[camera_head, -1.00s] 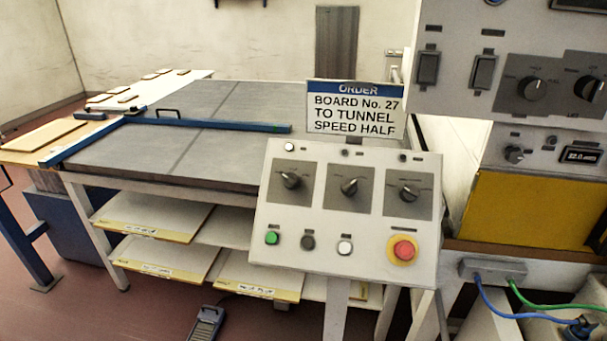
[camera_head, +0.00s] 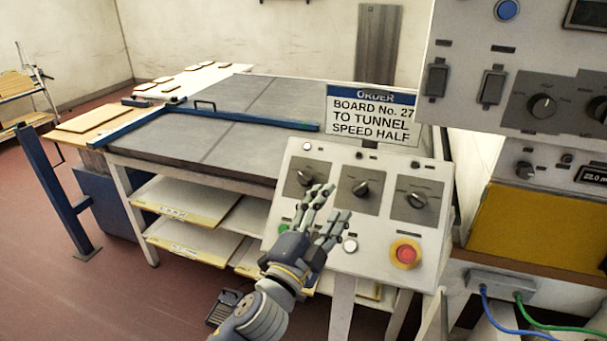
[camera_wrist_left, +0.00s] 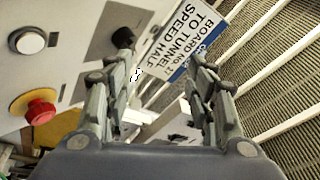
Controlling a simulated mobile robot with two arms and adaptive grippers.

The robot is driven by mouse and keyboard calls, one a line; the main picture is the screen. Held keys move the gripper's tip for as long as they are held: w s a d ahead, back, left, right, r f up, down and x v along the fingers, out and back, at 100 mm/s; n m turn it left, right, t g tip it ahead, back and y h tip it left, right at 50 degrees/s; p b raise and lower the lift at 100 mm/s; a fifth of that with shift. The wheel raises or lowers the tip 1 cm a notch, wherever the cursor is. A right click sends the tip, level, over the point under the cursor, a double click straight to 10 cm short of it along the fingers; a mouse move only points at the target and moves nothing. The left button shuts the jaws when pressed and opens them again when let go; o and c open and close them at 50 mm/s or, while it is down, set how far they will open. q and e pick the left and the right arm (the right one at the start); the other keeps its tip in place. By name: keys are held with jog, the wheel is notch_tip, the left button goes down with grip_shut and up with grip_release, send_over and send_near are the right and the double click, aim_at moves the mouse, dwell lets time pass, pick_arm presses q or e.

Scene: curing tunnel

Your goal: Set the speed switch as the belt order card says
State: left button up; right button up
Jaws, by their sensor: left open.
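The order card (camera_head: 373,117), white with a blue header, stands above the sloping control panel (camera_head: 325,256) and reads "BOARD No. 27 TO TUNNEL SPEED HALF". The panel has a left rotary switch (camera_head: 304,177), a middle one (camera_head: 360,188) and a right one (camera_head: 417,199). Their labels are too small to read, so I cannot tell which sets speed. My left gripper (camera_head: 334,203) is open and empty in front of the panel, its fingers below the left and middle switches. In the left wrist view the card (camera_wrist_left: 190,35) shows beyond the open fingers. My right gripper is out of view.
The panel's lower row has a white button (camera_head: 350,245) and a red stop button (camera_head: 406,254) on a yellow base. A grey cabinet with rocker switches and a dial (camera_head: 542,106) stands at right. A large grey-topped table (camera_head: 200,140) lies behind the panel.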

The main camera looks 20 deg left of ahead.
pick_arm(q)
jog(key=s+d+r+m+g+h, duration=0.3)
jog(key=d+r+m+h, duration=0.4)
jog(key=m, duration=0.3)
jog(key=s+d+r+m+g+h, duration=0.2)
jog(key=d+r+m+g+h, duration=0.1)
jog(key=d+r+m+h, duration=0.45)
jog(key=s+d+f+m+g+h, duration=0.2)
jog(key=s+d+m+g, duration=0.2)
jog(key=m+g, duration=0.65)
jog(key=m+t+y, duration=0.5)
jog(key=m+y, duration=0.6)
jog(key=y, duration=1)
send_near(303, 176)
jog(key=p+x, duration=0.3)
jog(key=x, duration=0.7)
jog(key=shift+r+p, duration=0.1)
jog(key=shift+p, duration=0.3)
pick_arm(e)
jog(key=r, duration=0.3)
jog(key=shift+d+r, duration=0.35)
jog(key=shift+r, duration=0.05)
